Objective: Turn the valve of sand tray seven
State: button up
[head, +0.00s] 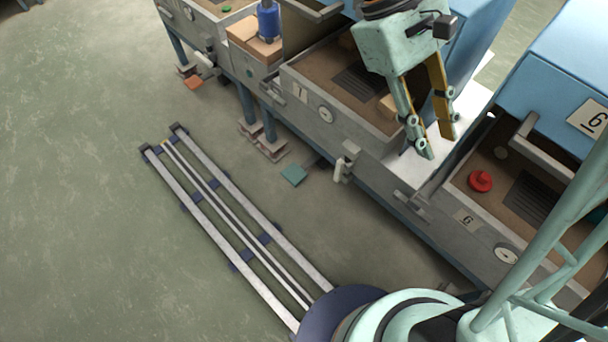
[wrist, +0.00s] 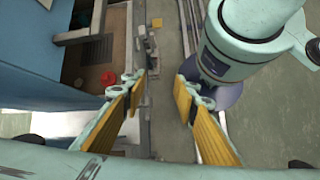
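Sand tray seven (head: 343,104) is a grey-rimmed tray with brown sand, marked by a plate "7" (head: 299,92) on its front. My gripper (head: 437,146) is open and empty, pointing down above the pale surface right of the tray, apart from the handle. In the wrist view its yellow-padded fingers (wrist: 165,85) are spread with nothing between them. I cannot make out the valve clearly there.
Tray six (head: 465,218) with a red knob (head: 480,181) stands at right under a blue hood (head: 560,75). A blue cylinder (head: 268,20) stands on a wooden block at the back. Floor rails (head: 215,215) run along the benches. The floor at left is clear.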

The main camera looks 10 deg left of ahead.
jog(key=w+a+f+n+t+h+p, duration=0.1)
jog(key=w+a+f+n+t+h, duration=0.35)
jog(key=f, duration=0.65)
jog(key=w+a+f+n+t+h+p, duration=0.1)
jog(key=w+a+f+n+t+h, duration=0.1)
jog(key=w+a+f+n+h, duration=0.45)
jog(key=w+a+f+n+t+y, duration=0.1)
jog(key=a+f+n+t, duration=0.2)
jog(key=f, duration=0.6)
jog(key=w+a+f+n+t+y, duration=0.1)
jog(key=w+a+f+t+y, duration=0.15)
jog(key=a+f, duration=0.45)
jog(key=n+t+y+p, duration=0.1)
jog(key=n+t+y, duration=0.2)
jog(key=n+t, duration=0.3)
send_near(338, 168)
jog(key=v, duration=0.3)
jog(key=shift+w+f, duration=0.25)
jog(key=shift+f, duration=0.05)
jog(key=shift+w, duration=0.1)
jog(key=shift+b+x, duration=0.65)
jog(key=shift+x, duration=6.1)
jog(key=shift+d+r, duration=0.1)
jog(key=shift+d, duration=0.05)
